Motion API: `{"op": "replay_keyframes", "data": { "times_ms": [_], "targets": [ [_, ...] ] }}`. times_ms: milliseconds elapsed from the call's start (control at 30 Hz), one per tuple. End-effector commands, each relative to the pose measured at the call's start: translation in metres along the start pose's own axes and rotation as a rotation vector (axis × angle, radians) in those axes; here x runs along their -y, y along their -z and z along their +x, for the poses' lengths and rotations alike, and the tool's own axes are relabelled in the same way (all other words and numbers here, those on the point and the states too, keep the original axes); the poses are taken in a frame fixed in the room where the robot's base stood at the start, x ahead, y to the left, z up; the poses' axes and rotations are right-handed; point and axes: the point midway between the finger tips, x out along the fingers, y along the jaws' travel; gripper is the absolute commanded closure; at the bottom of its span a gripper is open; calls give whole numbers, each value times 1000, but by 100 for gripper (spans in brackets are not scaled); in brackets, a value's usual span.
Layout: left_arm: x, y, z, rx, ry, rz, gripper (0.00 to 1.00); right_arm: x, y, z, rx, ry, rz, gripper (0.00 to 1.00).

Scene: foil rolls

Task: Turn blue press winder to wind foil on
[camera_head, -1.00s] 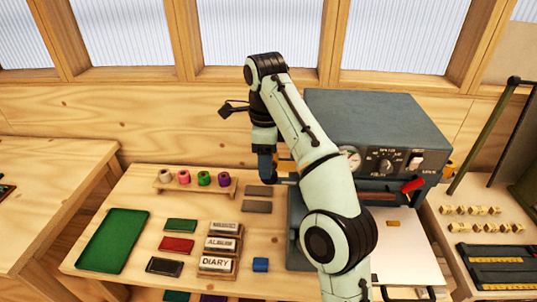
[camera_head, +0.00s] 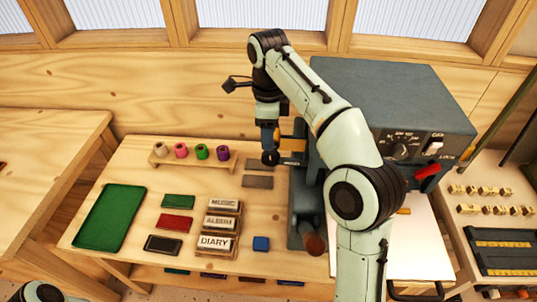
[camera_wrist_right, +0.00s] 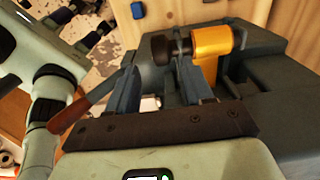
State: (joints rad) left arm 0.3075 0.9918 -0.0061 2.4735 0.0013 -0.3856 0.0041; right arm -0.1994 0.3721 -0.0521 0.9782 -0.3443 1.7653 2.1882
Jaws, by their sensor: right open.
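The blue-grey press (camera_head: 395,95) stands at the right of the table. A gold foil roll (camera_wrist_right: 212,42) sits on its side, with a dark round winder knob (camera_wrist_right: 160,50) at the roll's end. The roll (camera_head: 292,145) and knob (camera_head: 270,158) also show in the head view. My right gripper (camera_head: 268,138) hangs at the knob from above. In the right wrist view its blue-grey fingers (camera_wrist_right: 157,78) are apart, with the knob beyond and between their tips. I cannot tell whether they touch it. My left gripper is out of view.
A brown lever handle (camera_head: 314,244) juts from the press's front, and shows close beside the fingers in the wrist view (camera_wrist_right: 98,102). A rack (camera_head: 192,165) holds several coloured rolls. A green tray (camera_head: 110,218), stamp blocks (camera_head: 216,242) and a blue block (camera_head: 261,243) lie left.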

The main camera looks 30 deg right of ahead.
Motion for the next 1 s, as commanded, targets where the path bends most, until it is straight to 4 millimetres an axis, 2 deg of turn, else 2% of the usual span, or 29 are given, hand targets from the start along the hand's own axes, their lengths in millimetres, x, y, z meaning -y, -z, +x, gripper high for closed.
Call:
{"op": "replay_keyframes", "data": {
  "times_ms": [300,433,600,867,933,1000],
  "targets": [
    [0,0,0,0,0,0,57,-1,1,56,-1,-3,0,49],
    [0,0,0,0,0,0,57,0,0,73,-1,-2,1,49],
    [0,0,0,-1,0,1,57,0,0,83,1,1,1,49],
    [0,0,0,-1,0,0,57,0,0,85,1,1,1,49],
    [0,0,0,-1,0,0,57,0,0,85,1,1,1,65],
    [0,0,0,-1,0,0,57,0,0,85,1,1,0,88]
  ]
}}
